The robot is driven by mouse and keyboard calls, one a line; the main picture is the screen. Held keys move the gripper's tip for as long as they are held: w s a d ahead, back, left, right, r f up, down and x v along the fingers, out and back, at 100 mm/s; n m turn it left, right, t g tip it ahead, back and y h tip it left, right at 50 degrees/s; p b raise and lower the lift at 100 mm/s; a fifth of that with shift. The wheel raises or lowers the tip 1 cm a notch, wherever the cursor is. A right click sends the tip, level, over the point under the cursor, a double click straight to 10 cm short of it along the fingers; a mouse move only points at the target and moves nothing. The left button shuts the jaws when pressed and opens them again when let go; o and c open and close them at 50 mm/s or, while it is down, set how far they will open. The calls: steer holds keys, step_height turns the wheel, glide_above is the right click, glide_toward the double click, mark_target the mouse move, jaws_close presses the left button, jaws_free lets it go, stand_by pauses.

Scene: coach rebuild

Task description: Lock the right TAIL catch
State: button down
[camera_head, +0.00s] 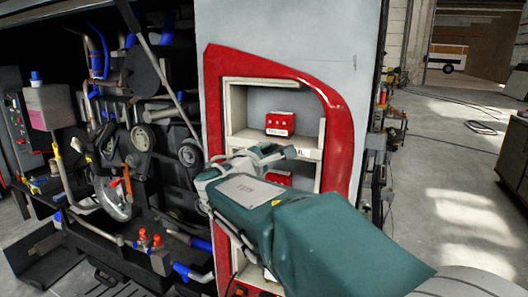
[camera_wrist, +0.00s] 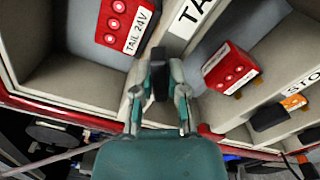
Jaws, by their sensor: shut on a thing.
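My gripper (camera_wrist: 159,82) is shut on a small dark piece (camera_wrist: 160,85) at the front edge of the shelf that carries the TAIL label (camera_wrist: 192,16). The piece looks like a catch, but the fingers cover most of it and I cannot tell its lock position. A red block marked TAIL 24V (camera_wrist: 124,22) sits in the bay at upper left in the wrist view. In the head view my gripper (camera_head: 275,153) reaches the middle shelf, and the red block (camera_head: 281,123) stands in the upper bay.
A second red block (camera_wrist: 230,68) sits in the neighbouring bay, beside a shelf with a label starting STO (camera_wrist: 303,78). The red curved frame (camera_head: 345,125) surrounds the bays. Engine parts (camera_head: 130,140) crowd the left; open floor (camera_head: 450,190) lies right.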

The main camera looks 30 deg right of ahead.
steer(key=shift+d, duration=0.15)
steer(key=c, duration=0.7)
jaws_free()
steer(key=shift+o, duration=0.2)
steer(key=shift+d, duration=0.2)
steer(key=shift+w+a, duration=0.1)
steer(key=shift+a, duration=0.1)
steer(key=shift+s+a, duration=0.25)
steer(key=shift+a, duration=0.15)
steer(key=v, duration=1.1)
steer(key=shift+s+f, duration=0.1)
